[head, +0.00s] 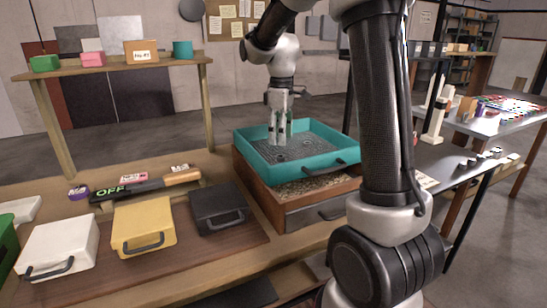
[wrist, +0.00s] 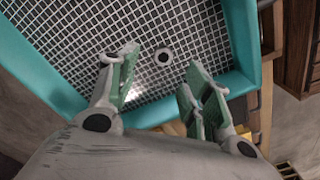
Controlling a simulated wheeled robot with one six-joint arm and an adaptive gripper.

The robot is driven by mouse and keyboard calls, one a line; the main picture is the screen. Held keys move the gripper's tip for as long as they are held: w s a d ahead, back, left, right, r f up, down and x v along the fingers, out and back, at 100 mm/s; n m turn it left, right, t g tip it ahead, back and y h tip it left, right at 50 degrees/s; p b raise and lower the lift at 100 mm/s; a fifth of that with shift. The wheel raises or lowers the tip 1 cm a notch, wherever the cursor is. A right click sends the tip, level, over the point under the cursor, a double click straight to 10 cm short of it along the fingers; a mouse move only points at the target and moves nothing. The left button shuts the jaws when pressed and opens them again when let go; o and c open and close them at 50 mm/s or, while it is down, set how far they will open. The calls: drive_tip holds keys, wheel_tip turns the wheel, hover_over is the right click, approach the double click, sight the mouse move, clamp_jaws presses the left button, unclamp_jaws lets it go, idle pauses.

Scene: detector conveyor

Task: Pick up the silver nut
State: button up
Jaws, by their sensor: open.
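The silver nut (wrist: 163,51) shows in the wrist view as a small grey ring with a dark centre. It lies on the mesh floor of a teal tray (wrist: 239,30), which also shows in the head view (head: 338,142). My gripper (wrist: 160,82) is open, with green-padded fingers spread apart. In the wrist view the nut lies past the fingertips, between their lines, with nothing held. In the head view my gripper (head: 279,138) points down over the tray. Small dark spots lie on the mesh there, but I cannot tell which is the nut.
The tray's teal walls surround the mesh. It sits on a wooden box with gravel (head: 315,185). Left on the bench are a black case (head: 217,205), a yellow case (head: 142,222), a white case (head: 58,245) and a detector marked OFF (head: 130,189). A shelf (head: 115,68) stands behind.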

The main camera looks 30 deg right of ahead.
sight(278, 156)
drive_tip(key=f, duration=0.5)
drive_tip(key=shift+a, duration=0.4)
drive_tip(key=shift+f, duration=0.55)
drive_tip(key=c, duration=1.1)
